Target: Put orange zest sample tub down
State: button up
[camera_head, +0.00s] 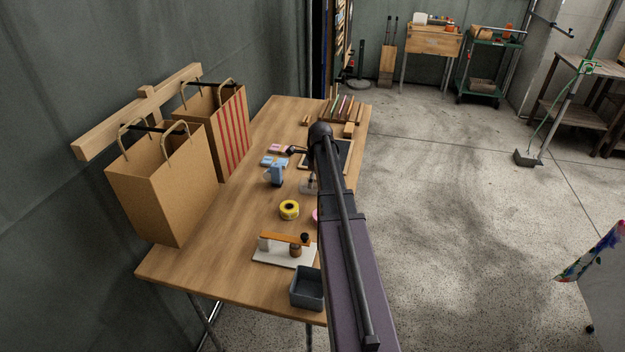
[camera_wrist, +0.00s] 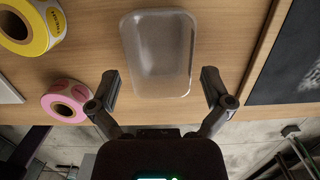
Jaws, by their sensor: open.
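A translucent, pale rectangular tub with rounded corners is on the wooden table; in the wrist view the tub (camera_wrist: 158,50) lies at top centre. I take it for the orange zest sample tub; no label is legible. My gripper (camera_wrist: 160,86) is open, with one finger on each side of the tub's near end and a visible gap on both sides. In the head view a small part of the tub (camera_head: 308,187) shows at the left edge of my arm, which hides the rest.
A yellow tape roll (camera_wrist: 28,28) and a pink roll (camera_wrist: 66,100) lie left of the tub. A dark board (camera_wrist: 288,60) is to its right. A grey bin (camera_head: 307,288) stands at the table's near end. Paper bags (camera_head: 160,190) line the wall side.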

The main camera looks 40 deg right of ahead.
notch_tip(320, 180, up, 9)
jog(key=p, duration=0.8)
jog(key=shift+s+d, duration=0.35)
jog(key=shift+s, duration=0.05)
jog(key=shift+f, duration=0.1)
jog(key=s+a+n, duration=0.5)
jog(key=a+n, duration=0.4)
jog(key=a, duration=0.2)
jog(key=s+a+n, duration=0.5)
jog(key=a+n, duration=0.4)
jog(key=a, duration=0.3)
jog(key=s+a+n+g+h, duration=0.1)
jog(key=s+a+n, duration=0.4)
jog(key=a+n, duration=0.4)
jog(key=a, duration=0.3)
jog(key=shift+a+n, duration=0.2)
jog(key=shift+n, duration=0.1)
jog(key=c, duration=0.6)
